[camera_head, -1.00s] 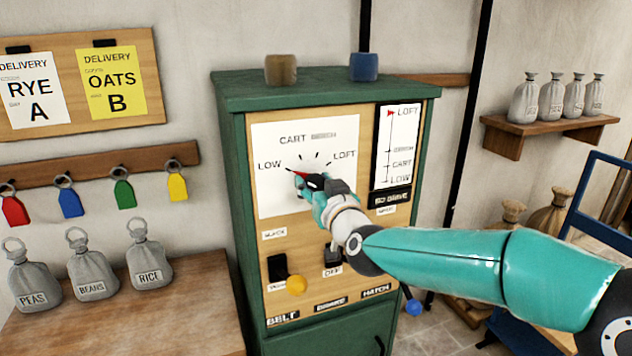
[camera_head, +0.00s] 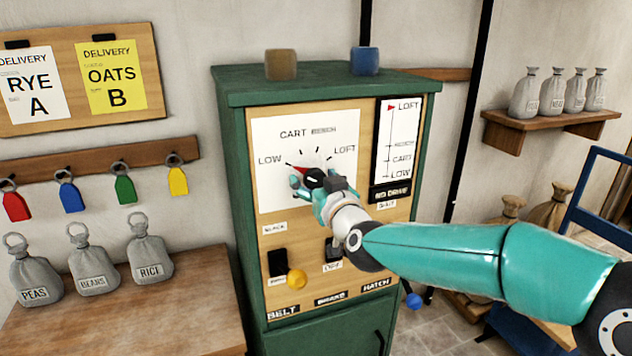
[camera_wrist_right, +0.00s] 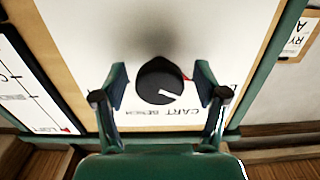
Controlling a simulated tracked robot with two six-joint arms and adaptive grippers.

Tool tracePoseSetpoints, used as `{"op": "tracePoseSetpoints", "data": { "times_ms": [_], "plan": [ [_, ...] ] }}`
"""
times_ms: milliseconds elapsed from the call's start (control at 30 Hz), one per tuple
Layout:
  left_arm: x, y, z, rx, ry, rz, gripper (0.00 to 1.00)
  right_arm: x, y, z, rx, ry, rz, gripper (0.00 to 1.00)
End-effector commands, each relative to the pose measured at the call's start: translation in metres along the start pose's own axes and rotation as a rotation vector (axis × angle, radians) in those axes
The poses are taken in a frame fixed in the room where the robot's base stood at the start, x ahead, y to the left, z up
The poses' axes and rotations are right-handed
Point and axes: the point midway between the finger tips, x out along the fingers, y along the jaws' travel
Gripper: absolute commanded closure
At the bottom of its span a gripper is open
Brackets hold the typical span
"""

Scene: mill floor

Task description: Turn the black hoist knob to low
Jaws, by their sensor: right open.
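The black hoist knob (camera_head: 314,178) sits on the white dial card of the green cabinet, partly hidden by my right gripper in the head view. The card reads LOW, CART, a blurred label and LOFT. A red pointer (camera_head: 298,167) shows at the knob's upper left, towards the LOW side. My right gripper (camera_head: 320,187) is open, with one finger on each side of the knob. In the right wrist view, where the lettering is upside down, the knob (camera_wrist_right: 160,82) lies between the spread fingers with gaps visible. Its white line points lower right, between LOW and CART. My left gripper is out of view.
Below the dial are a black switch (camera_head: 278,262), a yellow ball-shaped knob (camera_head: 297,280) and another switch (camera_head: 333,250). A level scale (camera_head: 397,140) with a red flag at LOFT is right of the dial. Grey sacks (camera_head: 93,268) stand on the wooden bench at left.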

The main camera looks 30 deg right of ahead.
Motion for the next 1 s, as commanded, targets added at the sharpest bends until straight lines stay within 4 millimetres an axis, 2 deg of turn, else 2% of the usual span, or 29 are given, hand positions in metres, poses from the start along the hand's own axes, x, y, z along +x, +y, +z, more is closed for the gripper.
{"op": "tracePoseSetpoints", "data": {
  "times_ms": [167, 267, 700, 833, 1000],
  "plan": [
    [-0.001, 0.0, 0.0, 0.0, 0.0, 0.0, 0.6, -0.004, 0.0, -0.002, 0.0, 0.004, 0.0, 0.28],
    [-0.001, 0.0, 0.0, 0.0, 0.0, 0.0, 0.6, -0.013, 0.0, -0.002, 0.0, 0.004, 0.0, 0.28],
    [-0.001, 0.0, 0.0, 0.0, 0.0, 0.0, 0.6, -0.096, 0.0, -0.001, 0.001, 0.003, 0.0, 0.28],
    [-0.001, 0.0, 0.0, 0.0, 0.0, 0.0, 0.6, -0.112, 0.0, 0.0, 0.001, 0.001, 0.0, 0.28],
    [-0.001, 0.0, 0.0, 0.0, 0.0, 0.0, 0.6, -0.12, -0.001, 0.001, -0.001, 0.0, -0.001, 0.28]
  ]
}}
